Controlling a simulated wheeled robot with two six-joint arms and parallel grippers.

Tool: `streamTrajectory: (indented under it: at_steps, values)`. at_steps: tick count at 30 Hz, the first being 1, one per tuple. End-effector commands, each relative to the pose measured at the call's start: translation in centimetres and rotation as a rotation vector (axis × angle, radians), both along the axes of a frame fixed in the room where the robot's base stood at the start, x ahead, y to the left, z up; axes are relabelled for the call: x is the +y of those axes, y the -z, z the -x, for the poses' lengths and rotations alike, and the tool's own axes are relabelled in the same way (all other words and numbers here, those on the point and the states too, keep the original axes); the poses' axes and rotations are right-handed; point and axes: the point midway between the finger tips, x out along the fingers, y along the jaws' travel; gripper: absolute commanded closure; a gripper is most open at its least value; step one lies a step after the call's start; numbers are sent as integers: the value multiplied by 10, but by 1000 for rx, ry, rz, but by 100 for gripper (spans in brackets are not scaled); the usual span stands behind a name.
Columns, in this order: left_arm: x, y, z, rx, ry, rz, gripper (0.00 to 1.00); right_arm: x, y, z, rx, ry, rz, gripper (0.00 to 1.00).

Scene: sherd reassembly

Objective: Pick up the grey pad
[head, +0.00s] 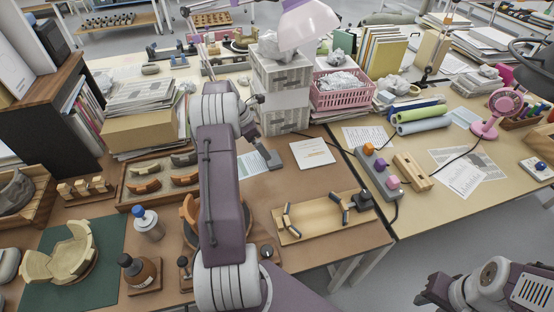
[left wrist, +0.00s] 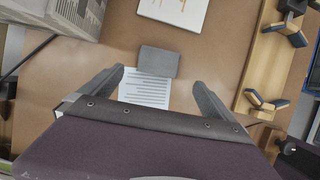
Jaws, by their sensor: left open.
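The grey pad (left wrist: 158,62) is a small flat rectangle on the brown table, at the upper end of a printed sheet (left wrist: 145,88) in the left wrist view. In the head view the pad (head: 273,159) lies just beyond my left gripper, beside the sheet (head: 250,164). My left gripper (left wrist: 158,78) is open and empty, its two fingers spread on either side of the sheet, pointing towards the pad. No finger visibly touches the pad. My right gripper (head: 432,291) is at the bottom right of the head view, far from the pad; its jaw opening is unclear.
A grey block stack (head: 282,95) stands behind the pad. A white card (head: 312,153) lies to its right. A wooden tray (head: 318,219) with small dark parts is nearer, at right. A bottle (head: 147,224) stands left of my arm.

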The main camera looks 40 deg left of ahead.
Motion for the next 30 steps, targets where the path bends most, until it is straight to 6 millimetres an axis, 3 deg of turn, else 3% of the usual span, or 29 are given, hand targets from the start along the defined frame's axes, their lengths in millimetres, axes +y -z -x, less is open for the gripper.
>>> streamTrajectory:
  at_steps: [7, 13, 20, 27, 30]
  values:
    - [6, 6, 4, 1, -18, 2, 0, 0, 3, 0, 0, 0, 0, 64]
    - [-1, 34, -5, 2, -16, 1, 0, 0, 7, 0, 0, 0, 0, 64]
    - [-4, 45, -10, 2, -17, 1, 0, 0, 8, 0, 0, 0, 0, 64]
    - [-14, 83, -22, 2, -16, 1, 0, 0, 13, 0, 0, 0, 0, 64]
    - [-14, 86, -24, 1, -17, 0, 0, 0, 13, 0, 0, 0, 0, 64]
